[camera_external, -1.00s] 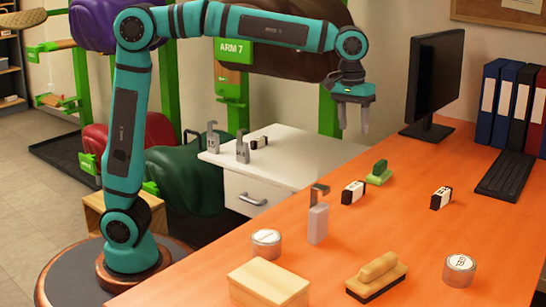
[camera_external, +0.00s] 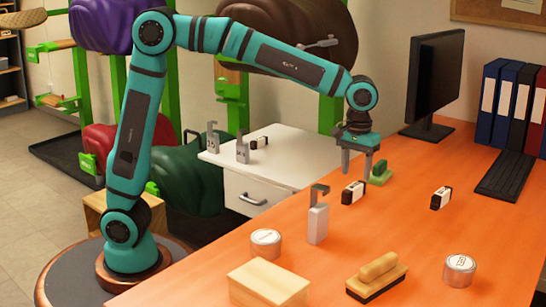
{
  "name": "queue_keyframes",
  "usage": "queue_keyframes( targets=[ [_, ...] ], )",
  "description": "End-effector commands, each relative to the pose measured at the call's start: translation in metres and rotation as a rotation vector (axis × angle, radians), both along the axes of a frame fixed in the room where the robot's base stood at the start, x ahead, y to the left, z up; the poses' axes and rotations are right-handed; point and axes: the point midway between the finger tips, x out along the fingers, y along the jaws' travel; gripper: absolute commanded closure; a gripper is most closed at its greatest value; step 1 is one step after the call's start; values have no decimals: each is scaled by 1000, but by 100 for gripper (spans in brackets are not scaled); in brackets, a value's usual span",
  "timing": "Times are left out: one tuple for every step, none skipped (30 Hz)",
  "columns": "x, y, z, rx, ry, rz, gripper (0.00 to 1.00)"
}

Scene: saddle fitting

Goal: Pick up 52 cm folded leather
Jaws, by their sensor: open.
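Small dark pieces with white bands look like the folded leather, but I cannot read any size on them. One dark piece (camera_external: 353,193) lies on the orange desk just below my gripper (camera_external: 357,175). A second dark piece (camera_external: 441,198) lies further right on the desk. A third dark piece (camera_external: 260,142) is on the white cabinet. My gripper points down with its fingers apart and nothing between them. Its fingertips appear slightly above the nearest piece; I cannot tell whether they touch it.
A grey metal tool (camera_external: 318,220) stands upright to the left. Tins (camera_external: 266,243), a tan box (camera_external: 268,285) and a brush (camera_external: 377,277) are in front. A monitor (camera_external: 435,80) stands behind.

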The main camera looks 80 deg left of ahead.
Motion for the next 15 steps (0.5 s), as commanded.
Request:
queue_keyframes(
  targets=[
    [0,0,-4,0,0,0,48],
    [0,0,-5,0,0,0,48],
    [0,0,-7,0,0,0,48],
    [0,0,-8,0,0,0,48],
    [0,0,-9,0,0,0,48],
    [0,0,-10,0,0,0,48],
    [0,0,-12,1,1,0,48],
    [0,1,-14,0,1,0,48],
    [0,1,-17,1,1,0,48],
    [0,1,-20,1,1,0,48],
    [0,2,-23,1,1,0,48],
    [0,2,-29,0,1,0,48],
    [0,2,-33,0,1,0,48],
    [0,3,-37,0,1,0,48],
    [-1,3,-43,1,2,0,48]
  ],
)
